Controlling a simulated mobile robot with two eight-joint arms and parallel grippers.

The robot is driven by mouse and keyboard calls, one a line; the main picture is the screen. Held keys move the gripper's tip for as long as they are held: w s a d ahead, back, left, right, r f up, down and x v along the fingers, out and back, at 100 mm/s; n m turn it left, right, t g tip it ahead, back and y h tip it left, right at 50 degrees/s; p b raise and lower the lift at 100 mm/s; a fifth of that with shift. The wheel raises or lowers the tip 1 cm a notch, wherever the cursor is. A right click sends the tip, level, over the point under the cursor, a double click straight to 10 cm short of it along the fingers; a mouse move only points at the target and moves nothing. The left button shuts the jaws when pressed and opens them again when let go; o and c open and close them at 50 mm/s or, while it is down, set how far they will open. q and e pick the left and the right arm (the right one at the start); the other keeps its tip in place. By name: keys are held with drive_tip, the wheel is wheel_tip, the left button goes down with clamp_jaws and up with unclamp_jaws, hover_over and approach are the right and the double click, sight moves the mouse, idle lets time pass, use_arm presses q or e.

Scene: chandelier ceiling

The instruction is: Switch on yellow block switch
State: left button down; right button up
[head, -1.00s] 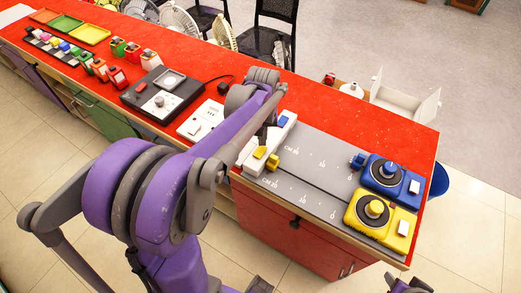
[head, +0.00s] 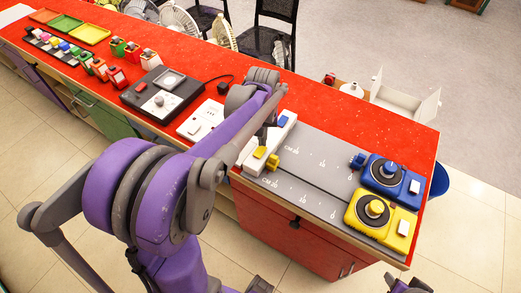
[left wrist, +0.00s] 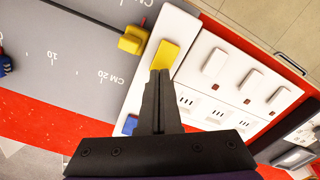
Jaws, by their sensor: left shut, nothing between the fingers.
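The yellow switch (head: 260,152) is a small rocker on a white block (head: 279,133) at the left end of the grey track board. In the left wrist view the yellow switch (left wrist: 167,53) is just beyond my left fingertips (left wrist: 160,72), which look touching or nearly touching its near end. My left gripper (head: 263,140) is shut and empty, pointing down over the white block. A blue switch (head: 283,121) is on the same block; it shows partly beside the fingers in the left wrist view (left wrist: 130,124). A dark part at the bottom right edge may be my right gripper.
A yellow block (head: 272,163) is against the white block. Yellow (head: 375,215) and blue (head: 390,178) units stand at the board's right end. A white socket panel (left wrist: 225,75) lies beside the switch block. A black device (head: 163,95) stands further left on the red counter.

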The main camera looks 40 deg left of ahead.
sight(263, 149)
use_arm(q)
drive_tip(key=shift+f+b, duration=0.5)
drive_tip(key=shift+f, duration=0.3)
use_arm(e)
drive_tip(key=shift+s+f, duration=0.2)
drive_tip(key=shift+f, duration=0.45)
use_arm(q)
drive_tip(key=shift+r+p, duration=1.9)
drive_tip(key=shift+r, duration=1.7)
use_arm(e)
drive_tip(key=r, duration=0.1)
drive_tip(key=w+r, duration=0.1)
drive_tip(key=r, duration=0.1)
drive_tip(key=w+r, duration=0.1)
drive_tip(key=r, duration=0.1)
drive_tip(key=shift+r, duration=0.1)
use_arm(q)
drive_tip(key=shift+f, duration=0.1)
use_arm(e)
drive_tip(key=shift+s, duration=0.1)
use_arm(q)
drive_tip(key=shift+s+d, duration=0.15)
drive_tip(key=shift+d, duration=0.2)
drive_tip(key=s+d+f+m+t, duration=0.1)
drive_tip(key=s+d+m+t, duration=0.4)
drive_tip(key=s+d, duration=0.7)
drive_tip(key=shift+d+f+m+t, duration=0.3)
drive_tip(key=shift+d+m+t, duration=0.1)
drive_tip(key=shift+d+m, duration=0.65)
